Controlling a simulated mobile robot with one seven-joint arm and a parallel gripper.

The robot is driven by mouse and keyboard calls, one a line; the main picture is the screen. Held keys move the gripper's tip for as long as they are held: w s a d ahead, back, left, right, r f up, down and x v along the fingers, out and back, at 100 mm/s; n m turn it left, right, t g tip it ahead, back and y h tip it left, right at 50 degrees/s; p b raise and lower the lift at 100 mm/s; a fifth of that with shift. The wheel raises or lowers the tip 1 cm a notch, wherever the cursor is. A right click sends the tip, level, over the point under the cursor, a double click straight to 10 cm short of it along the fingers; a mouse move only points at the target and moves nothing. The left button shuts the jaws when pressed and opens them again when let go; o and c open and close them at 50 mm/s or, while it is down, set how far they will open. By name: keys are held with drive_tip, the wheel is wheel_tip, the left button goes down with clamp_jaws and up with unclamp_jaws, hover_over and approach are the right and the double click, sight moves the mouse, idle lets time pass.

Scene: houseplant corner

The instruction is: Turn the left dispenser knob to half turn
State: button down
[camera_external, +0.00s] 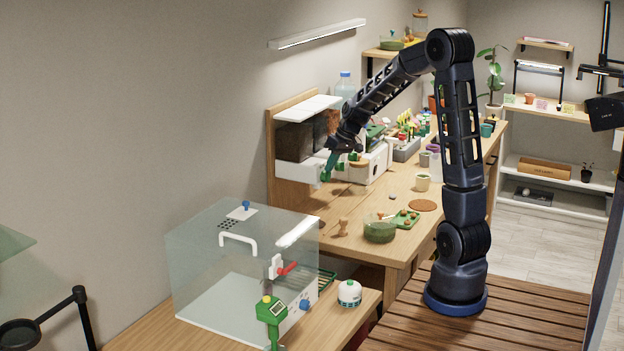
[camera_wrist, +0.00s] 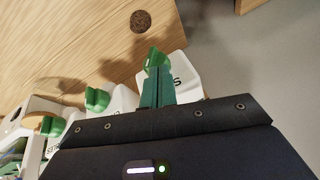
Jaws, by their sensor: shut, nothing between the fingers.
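My gripper (camera_wrist: 156,82) is shut, its teal fingers together with nothing seen between them. In the wrist view a green dispenser knob (camera_wrist: 155,58) lies right at the fingertips, on a white panel (camera_wrist: 186,82) with a partly hidden label. Whether the fingertips touch the knob is unclear. Two more green knobs, a middle one (camera_wrist: 97,99) and a far one (camera_wrist: 47,126), line up to its left on white fronts. In the external view my gripper (camera_external: 330,165) points down in front of the wall dispenser (camera_external: 296,171). The dispenser has dark-filled hoppers (camera_external: 294,142) and hides behind my arm in part.
A clear box (camera_external: 220,262) with a white handle stands at front left. Free bench surface lies in front of the dispenser.

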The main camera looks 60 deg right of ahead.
drive_tip(key=shift+d+f+m+t+y, duration=0.15)
drive_tip(key=shift+d+f+m+y, duration=0.4)
drive_tip(key=shift+y, duration=1.15)
drive_tip(key=shift+d+f+m+t+y, duration=0.25)
drive_tip(key=shift+d+f+y, duration=0.25)
drive_tip(key=shift+d+y, duration=0.85)
drive_tip(key=shift+d+f+m+t+y, duration=0.1)
drive_tip(key=shift+d+f+m+y, duration=0.4)
drive_tip(key=shift+y, duration=1.55)
drive_tip(key=shift+f, duration=0.15)
